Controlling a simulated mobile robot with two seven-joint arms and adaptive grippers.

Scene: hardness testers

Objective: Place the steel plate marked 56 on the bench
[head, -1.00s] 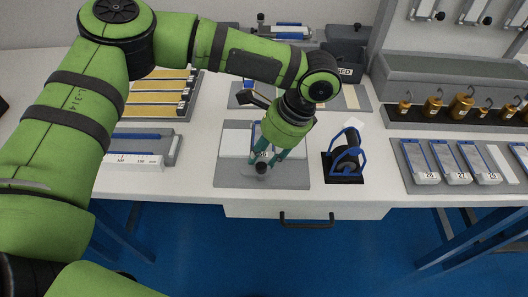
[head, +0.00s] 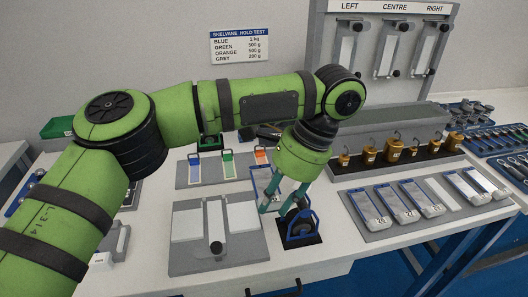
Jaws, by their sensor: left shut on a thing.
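My left gripper (head: 284,204) points down over the bench, just behind and left of a blue stand on a black base. It is shut on a pale plate with blue edges (head: 261,179), which is partly hidden by the fingers. I take this for the steel plate, but its number is not readable. I cannot tell whether its lower edge touches anything. The white bench (head: 350,236) lies below. My right gripper is not in view.
A grey board (head: 255,253) with pale panels and a black-knobbed clamp lies left of the blue stand (head: 300,226). Blue-edged plates (head: 421,202) lie in a row on a grey tray at right. Brass weights (head: 393,149) stand behind them. Bare bench shows between stand and tray.

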